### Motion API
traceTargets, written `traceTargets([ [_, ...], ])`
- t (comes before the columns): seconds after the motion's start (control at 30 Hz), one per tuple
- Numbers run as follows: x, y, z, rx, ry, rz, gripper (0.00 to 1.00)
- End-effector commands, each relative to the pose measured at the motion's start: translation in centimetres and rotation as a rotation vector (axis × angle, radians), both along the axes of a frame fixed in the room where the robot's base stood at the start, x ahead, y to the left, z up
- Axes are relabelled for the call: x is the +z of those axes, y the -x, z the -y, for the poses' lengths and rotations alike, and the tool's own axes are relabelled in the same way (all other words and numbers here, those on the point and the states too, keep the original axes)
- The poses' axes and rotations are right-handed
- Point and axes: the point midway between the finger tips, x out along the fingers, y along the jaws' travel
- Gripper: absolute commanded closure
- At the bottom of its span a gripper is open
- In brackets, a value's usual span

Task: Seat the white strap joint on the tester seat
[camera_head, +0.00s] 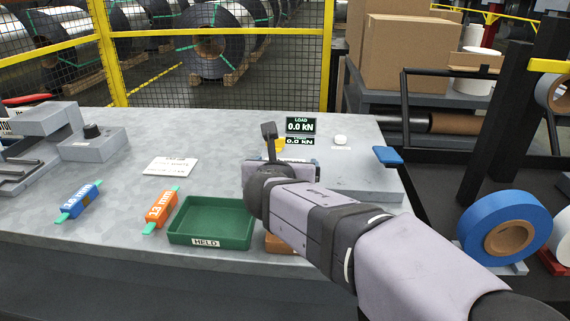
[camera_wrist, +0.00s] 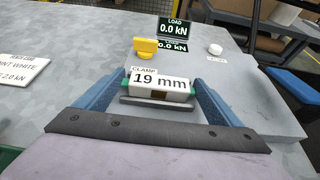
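The white strap joint (camera_wrist: 160,84), marked 19 mm, lies between my fingertips in the wrist view, with its green ends against both blue fingers. My gripper (camera_wrist: 161,82) appears shut on it, end to end. The tester seat area is right behind and under it: a CLAMP label (camera_wrist: 144,70) and a dark grey bar (camera_wrist: 158,100) show close by. Whether the joint touches the seat cannot be told. In the head view my arm hides the joint and most of the seat.
Load displays (camera_head: 301,126) read 0.0 kN behind the seat, with a yellow part (camera_wrist: 145,47) and a white button (camera_wrist: 215,49) nearby. A green HELD tray (camera_head: 212,218), an orange joint (camera_head: 160,208) and a blue joint (camera_head: 79,202) lie left. A blue handle (camera_head: 387,155) is right.

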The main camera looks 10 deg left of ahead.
Motion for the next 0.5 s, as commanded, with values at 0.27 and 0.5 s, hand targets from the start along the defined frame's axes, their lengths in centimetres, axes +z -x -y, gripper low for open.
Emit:
traceTargets([
  [0.27, 0.0, 0.0, 0.0, 0.0, 0.0, -0.001, 0.08],
  [0.5, 0.7, 1.3, 0.0, 0.001, -0.002, 0.001, 0.08],
])
